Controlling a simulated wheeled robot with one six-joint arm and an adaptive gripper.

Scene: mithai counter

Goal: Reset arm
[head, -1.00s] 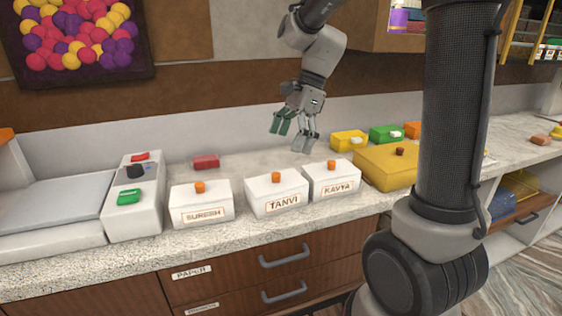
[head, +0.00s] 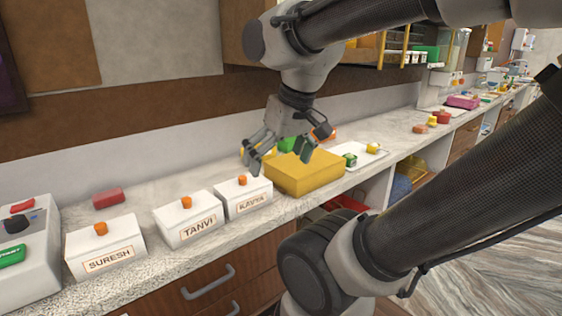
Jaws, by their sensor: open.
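My gripper (head: 281,153) hangs above the counter at the middle of the head view, fingers pointing down and spread apart. My arm reaches in from the right and upper right, bent at the elbow.
White boxes labelled SURESH (head: 104,247) and TANVI (head: 189,219), plus a third white box (head: 242,196), line the counter (head: 160,190). A red block (head: 108,198) lies behind them. A white tray (head: 360,158) holds small items. A wall cabinet (head: 245,30) overhangs behind my arm.

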